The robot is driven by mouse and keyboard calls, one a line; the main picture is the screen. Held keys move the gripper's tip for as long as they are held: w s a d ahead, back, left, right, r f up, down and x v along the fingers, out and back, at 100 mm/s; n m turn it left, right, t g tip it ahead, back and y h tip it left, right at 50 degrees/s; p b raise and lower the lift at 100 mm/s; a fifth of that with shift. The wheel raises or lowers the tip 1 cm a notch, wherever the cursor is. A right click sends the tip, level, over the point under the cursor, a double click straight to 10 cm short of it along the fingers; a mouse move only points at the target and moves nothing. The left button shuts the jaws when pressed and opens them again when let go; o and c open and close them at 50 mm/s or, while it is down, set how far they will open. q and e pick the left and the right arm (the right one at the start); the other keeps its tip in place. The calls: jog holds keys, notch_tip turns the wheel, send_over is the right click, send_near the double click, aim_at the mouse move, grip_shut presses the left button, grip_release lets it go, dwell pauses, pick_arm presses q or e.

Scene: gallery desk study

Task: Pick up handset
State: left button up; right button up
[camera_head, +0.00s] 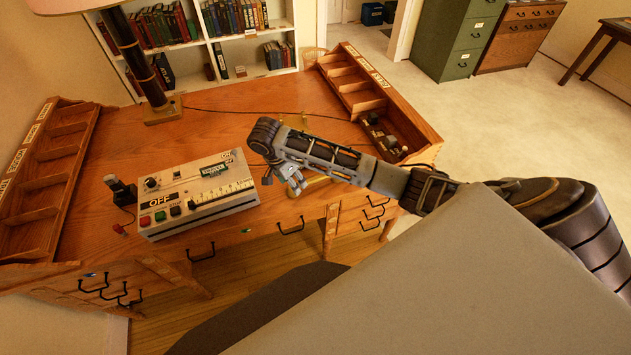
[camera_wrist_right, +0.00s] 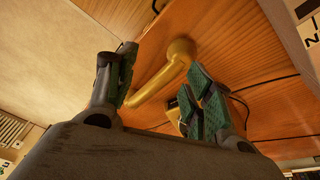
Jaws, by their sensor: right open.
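A gold handset (camera_wrist_right: 158,78) lies on the wooden desk and shows between the fingers of my right gripper (camera_wrist_right: 163,85) in the right wrist view. The fingers are spread, with green pads, and appear not to touch it. In the head view my right gripper (camera_head: 294,182) hangs over the front part of the desk, pointing down. A gold part of the handset (camera_head: 319,186) shows just right of the fingers there, partly hidden by my arm. My left gripper is not in view.
A grey control box (camera_head: 200,196) with an OFF label stands left of my right gripper. Wooden pigeonhole racks (camera_head: 372,92) line both desk sides. A lamp (camera_head: 135,55) stands at the back left. A dark cord (camera_wrist_right: 262,86) runs near the handset. The desk's middle is mostly clear.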

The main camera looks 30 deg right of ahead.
jog(key=w+d+r+m+h, duration=0.1)
jog(key=w+d+r+m, duration=0.1)
jog(key=d+r+m, duration=0.2)
jog(key=shift+w+d+r+m+g+h, duration=0.15)
jog(key=shift+d+r+m+g+h, duration=0.15)
jog(key=shift+d+r+g, duration=0.25)
jog(key=shift+d+f, duration=0.1)
jog(key=shift+f, duration=0.1)
send_near(315, 177)
jog(key=shift+s+x, duration=0.2)
jog(key=shift+x, duration=1.1)
jog(key=shift+s+x, duration=0.2)
jog(key=shift+x, duration=1.1)
jog(key=shift+d, duration=0.15)
jog(key=shift+w+x, duration=0.2)
jog(key=shift+x, duration=0.85)
jog(key=shift+w+x, duration=0.2)
jog(key=shift+x, duration=0.8)
jog(key=shift+d+f, duration=0.1)
jog(key=shift+f, duration=0.4)
